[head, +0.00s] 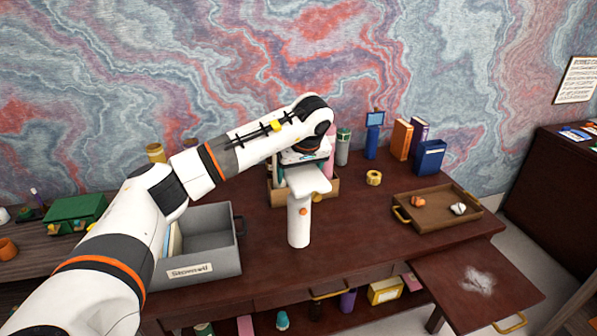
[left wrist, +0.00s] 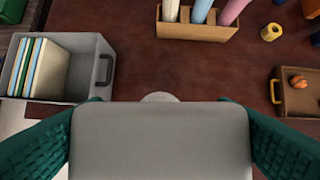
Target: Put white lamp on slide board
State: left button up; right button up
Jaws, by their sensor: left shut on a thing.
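The white lamp (head: 298,222) is upright over the middle of the desk, with a flat, wide head and an orange spot on its stem. I cannot tell whether its base touches the desk. My left gripper (head: 303,165) is shut on the lamp's head from above. In the left wrist view the lamp's pale head (left wrist: 160,142) lies between the two green fingers and hides most of the stem. The slide board (head: 450,283) is the dark red panel sticking out at the front right, with a whitish patch on it. My right gripper is not in view.
A grey bin (head: 212,268) with files stands left of the lamp. A wooden organizer (left wrist: 198,32) stands behind it. A brown tray (head: 425,212) with small items sits at the right, near the slide board. A yellow tape roll (head: 374,178) and books (head: 430,157) stand farther back.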

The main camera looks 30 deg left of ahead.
pick_arm(q)
jog(key=shift+s+d, duration=0.15)
jog(key=shift+s, duration=0.35)
jog(key=shift+s+d+f, duration=0.15)
jog(key=shift+s+d, duration=0.05)
jog(key=shift+s, duration=0.05)
jog(key=shift+s+d+f+m, duration=0.1)
jog(key=shift+d+f+m, duration=0.4)
jog(key=shift+f, duration=0.2)
jog(key=s+d+f+m+t+h, duration=0.2)
jog(key=s+d+f+m, duration=0.7)
jog(key=s+d+f, duration=0.8)
jog(key=shift+s+f+m+h, duration=0.3)
jog(key=shift+h, duration=0.5)
jog(key=shift+d, duration=0.1)
